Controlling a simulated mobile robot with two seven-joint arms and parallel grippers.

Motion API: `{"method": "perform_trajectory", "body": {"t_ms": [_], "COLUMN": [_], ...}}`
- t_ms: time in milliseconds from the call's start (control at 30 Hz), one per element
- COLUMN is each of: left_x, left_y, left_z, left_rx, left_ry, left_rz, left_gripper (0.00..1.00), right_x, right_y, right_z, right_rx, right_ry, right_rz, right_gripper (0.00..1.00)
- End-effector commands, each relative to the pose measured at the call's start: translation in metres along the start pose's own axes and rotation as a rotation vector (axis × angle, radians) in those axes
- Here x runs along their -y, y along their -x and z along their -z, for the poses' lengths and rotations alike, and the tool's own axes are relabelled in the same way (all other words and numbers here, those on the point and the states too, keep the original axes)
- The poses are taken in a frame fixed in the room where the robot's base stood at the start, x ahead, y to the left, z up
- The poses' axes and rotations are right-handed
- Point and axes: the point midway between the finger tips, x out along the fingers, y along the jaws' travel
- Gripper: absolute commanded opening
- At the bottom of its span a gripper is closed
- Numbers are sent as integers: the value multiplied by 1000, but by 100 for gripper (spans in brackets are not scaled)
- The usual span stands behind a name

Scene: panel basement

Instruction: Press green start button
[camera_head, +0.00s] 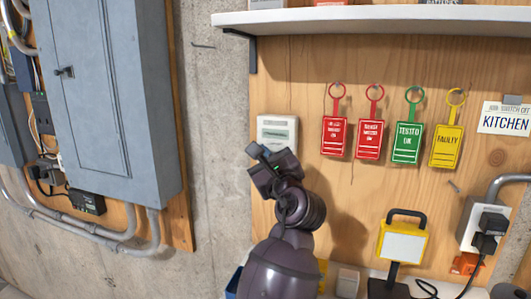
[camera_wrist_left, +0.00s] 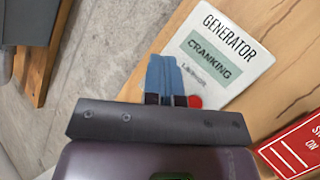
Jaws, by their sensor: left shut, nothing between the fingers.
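A white generator panel (camera_head: 279,131) is fixed to the wooden board, left of the hanging tags. It also shows in the left wrist view (camera_wrist_left: 252,50), with the heading GENERATOR and a green-tinted display (camera_wrist_left: 213,61) reading CRANKING. A red button (camera_wrist_left: 195,101) shows just right of my fingers. No green button shows; the panel's lower left part is hidden behind my fingers. My left gripper (camera_head: 256,152) is in front of the panel's lower left part, its blue fingertips (camera_wrist_left: 167,62) shut together and empty. I cannot tell whether they touch the panel. My right gripper is not in view.
Red, green and yellow tags (camera_head: 407,143) hang right of the panel. A shelf (camera_head: 380,20) runs above. A yellow work lamp (camera_head: 402,246) and a socket with plugs (camera_head: 482,225) are at lower right. A grey electrical cabinet (camera_head: 105,95) is at left, beyond bare concrete.

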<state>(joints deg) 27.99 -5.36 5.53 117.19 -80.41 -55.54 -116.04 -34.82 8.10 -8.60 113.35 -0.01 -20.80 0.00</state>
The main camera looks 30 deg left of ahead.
Motion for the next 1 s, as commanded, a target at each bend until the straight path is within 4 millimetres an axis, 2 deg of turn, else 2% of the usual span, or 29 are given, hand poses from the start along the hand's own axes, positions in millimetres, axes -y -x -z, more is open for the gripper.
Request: {"method": "perform_trajectory", "body": {"t_ms": [1000], "left_x": [-10], "left_y": [14], "left_z": [-9], "left_rx": [-1], "left_ry": [0], "left_rz": [0], "left_gripper": [0], "right_x": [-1], "right_y": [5], "right_z": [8], "right_rx": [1], "right_ry": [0], "right_rz": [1], "right_gripper": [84]}}
